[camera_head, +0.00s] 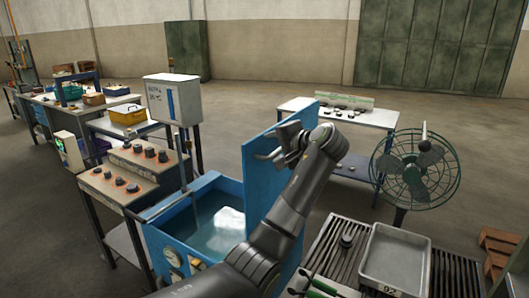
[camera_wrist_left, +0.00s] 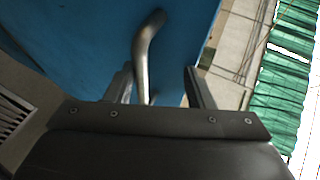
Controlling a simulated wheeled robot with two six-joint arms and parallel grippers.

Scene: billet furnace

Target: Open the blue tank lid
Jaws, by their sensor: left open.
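The blue tank (camera_head: 178,212) stands open, with greenish water in it. Its blue lid (camera_head: 262,172) stands raised, roughly upright, on the tank's right side; its face also fills much of the left wrist view (camera_wrist_left: 75,45). My left gripper (camera_head: 274,152) is at the upper part of the lid, and its arm covers part of the lid and tank. My right gripper is not in view.
A grey metal tray (camera_head: 393,260) lies on a slatted table at the lower right. A green fan (camera_head: 415,170) stands behind it. A control desk (camera_head: 127,178) with knobs and a grey box (camera_head: 174,100) stand left of the tank. Open floor lies behind.

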